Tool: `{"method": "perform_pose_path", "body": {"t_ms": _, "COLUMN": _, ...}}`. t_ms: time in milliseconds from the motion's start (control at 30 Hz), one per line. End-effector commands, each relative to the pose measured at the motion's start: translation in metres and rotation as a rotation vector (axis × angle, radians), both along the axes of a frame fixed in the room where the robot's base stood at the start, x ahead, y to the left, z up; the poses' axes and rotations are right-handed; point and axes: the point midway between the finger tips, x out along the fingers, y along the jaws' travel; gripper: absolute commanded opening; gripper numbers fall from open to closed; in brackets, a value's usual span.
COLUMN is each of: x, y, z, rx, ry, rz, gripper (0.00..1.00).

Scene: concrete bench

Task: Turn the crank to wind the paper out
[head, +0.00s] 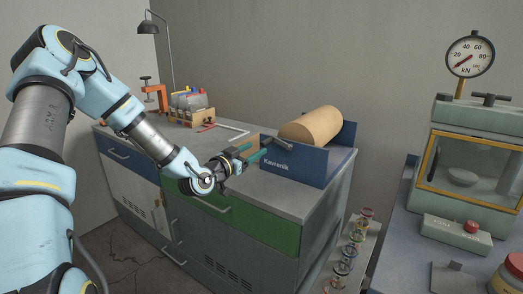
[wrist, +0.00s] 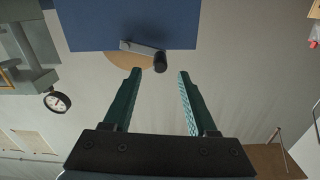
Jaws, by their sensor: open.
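The paper roll (head: 310,126) is a fat tan cylinder lying in a blue dispenser (head: 297,167) marked "Kavrenik" on the bench. The crank is a short grey arm (wrist: 141,47) with a black knob (wrist: 160,62), on the dispenser's near side face. In the head view the crank (head: 279,144) shows small beside my fingertips. My gripper (head: 258,151) has teal fingers, open and empty, pointing at the crank. In the wrist view the knob appears between and just beyond the fingertips (wrist: 160,73). I cannot tell whether either finger touches it.
The grey bench top (head: 200,145) holds a wooden box of bottles (head: 190,107) and an orange clamp (head: 154,93) at the back left. A press with a gauge (head: 470,54) stands on the right-hand table. Spools (head: 350,250) sit on a low rack between them.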

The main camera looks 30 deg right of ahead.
Motion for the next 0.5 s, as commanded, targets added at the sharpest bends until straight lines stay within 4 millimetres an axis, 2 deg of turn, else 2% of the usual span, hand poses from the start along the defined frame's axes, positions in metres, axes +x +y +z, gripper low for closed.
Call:
{"method": "perform_pose_path", "body": {"t_ms": 33, "x": -0.004, "y": 0.009, "z": -0.003, "rx": 0.003, "ry": -0.001, "rz": 0.001, "gripper": 0.58}}
{"method": "perform_pose_path", "body": {"t_ms": 200, "x": -0.014, "y": 0.028, "z": -0.001, "rx": 0.001, "ry": 0.000, "rz": 0.001, "gripper": 0.58}}
{"method": "perform_pose_path", "body": {"t_ms": 500, "x": -0.018, "y": 0.034, "z": 0.000, "rx": 0.000, "ry": 0.000, "rz": 0.000, "gripper": 0.58}}
